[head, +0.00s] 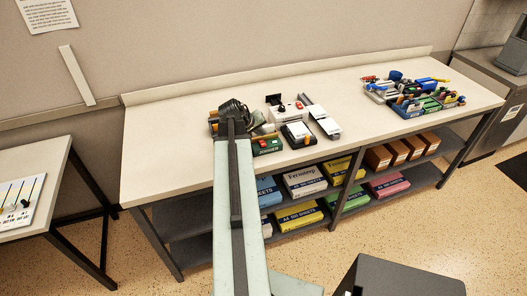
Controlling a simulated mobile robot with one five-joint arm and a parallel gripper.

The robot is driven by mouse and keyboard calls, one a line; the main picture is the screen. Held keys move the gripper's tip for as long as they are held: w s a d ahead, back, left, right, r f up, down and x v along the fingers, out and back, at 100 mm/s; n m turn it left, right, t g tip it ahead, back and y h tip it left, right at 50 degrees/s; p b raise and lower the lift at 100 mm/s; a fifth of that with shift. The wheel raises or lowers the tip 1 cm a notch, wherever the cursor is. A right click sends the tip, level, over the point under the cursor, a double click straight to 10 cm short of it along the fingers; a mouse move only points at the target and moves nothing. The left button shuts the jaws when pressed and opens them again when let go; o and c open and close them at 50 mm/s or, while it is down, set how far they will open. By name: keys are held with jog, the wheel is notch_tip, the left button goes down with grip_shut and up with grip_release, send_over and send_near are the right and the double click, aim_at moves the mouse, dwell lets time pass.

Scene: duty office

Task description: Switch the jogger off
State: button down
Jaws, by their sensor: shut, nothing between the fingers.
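My arm reaches up the middle of the head view to the long table, and my gripper (233,106) is at its far end, dark and seen from behind. It is over the left part of the equipment group, shut and empty. Just right of it is a small green box (267,147) with a red part on top and lettering on its front, too small to read surely; it may be the jogger's switch box. A white machine (286,112) with a red spot and a dark top stands behind it. My arm and gripper hide part of this group.
A grey-white device (298,133) and a long pale one (324,122) stand right of the box. Trays of coloured items (412,95) fill the table's right end. The table's left part (160,140) is bare. Paper packs and brown boxes lie on the shelf below.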

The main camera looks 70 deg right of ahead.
aim_at(262, 145)
jog(key=shift+s+a+f+b, duration=0.15)
jog(key=shift+f+b, duration=0.6)
jog(key=shift+f, duration=0.55)
dwell(0.9)
jog(key=shift+s+f+b, duration=0.1)
jog(key=shift+f+b, duration=0.25)
jog(key=shift+a+f+b, duration=0.1)
jog(key=shift+f+b, duration=0.3)
dwell(0.5)
jog(key=shift+r, duration=0.15)
jog(key=shift+r+p, duration=0.7)
jog(key=shift+p, duration=0.15)
jog(key=r+p, duration=0.3)
jog(key=d+r+p, duration=0.1)
jog(key=r+p, duration=0.1)
jog(key=shift+w, duration=0.35)
